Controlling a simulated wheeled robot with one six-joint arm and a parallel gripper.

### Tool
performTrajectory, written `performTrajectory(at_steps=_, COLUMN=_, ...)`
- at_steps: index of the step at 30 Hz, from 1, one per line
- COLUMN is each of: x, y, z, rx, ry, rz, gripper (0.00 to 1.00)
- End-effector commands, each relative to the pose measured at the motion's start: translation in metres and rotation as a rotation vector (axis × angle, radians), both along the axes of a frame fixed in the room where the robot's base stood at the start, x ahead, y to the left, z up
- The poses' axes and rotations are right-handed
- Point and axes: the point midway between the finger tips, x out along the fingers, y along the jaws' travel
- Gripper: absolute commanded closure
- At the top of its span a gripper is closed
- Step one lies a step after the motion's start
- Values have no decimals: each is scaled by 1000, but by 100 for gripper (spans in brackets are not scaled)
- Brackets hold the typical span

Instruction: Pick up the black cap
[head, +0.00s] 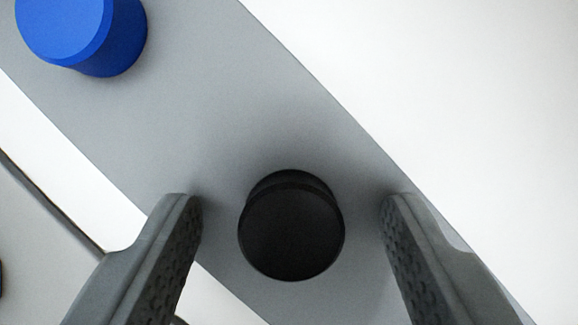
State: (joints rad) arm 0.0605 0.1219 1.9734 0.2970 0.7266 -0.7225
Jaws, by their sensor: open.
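The black cap (291,234) is a short round cylinder standing on a grey strip (225,115) in the lower middle of the head view. My gripper (291,205) is open, with one grey textured finger to the left of the cap and one to the right. There is a clear gap between the cap and each finger, and neither touches it. How far the fingertips are above the strip is hard to tell.
A blue cap (85,32) stands on the same strip at the upper left, apart from the black one. A white surface (450,90) lies to the right and is bare. A dark line or edge (50,203) runs at the far left.

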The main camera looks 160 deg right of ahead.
Motion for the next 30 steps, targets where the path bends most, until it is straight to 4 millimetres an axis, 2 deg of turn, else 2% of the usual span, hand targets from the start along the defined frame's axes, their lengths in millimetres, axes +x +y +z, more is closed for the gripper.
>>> performTrajectory(at_steps=6, x=1, y=0, z=-1, rx=0, ry=-1, rz=0, gripper=43)
performTrajectory(at_steps=13, x=1, y=0, z=-1, rx=0, ry=-1, rz=0, gripper=88)
performTrajectory(at_steps=25, x=1, y=0, z=2, rx=-1, ry=-1, rz=1, gripper=89)
performTrajectory(at_steps=30, x=1, y=0, z=23, rx=-1, ry=-5, rz=1, gripper=89)
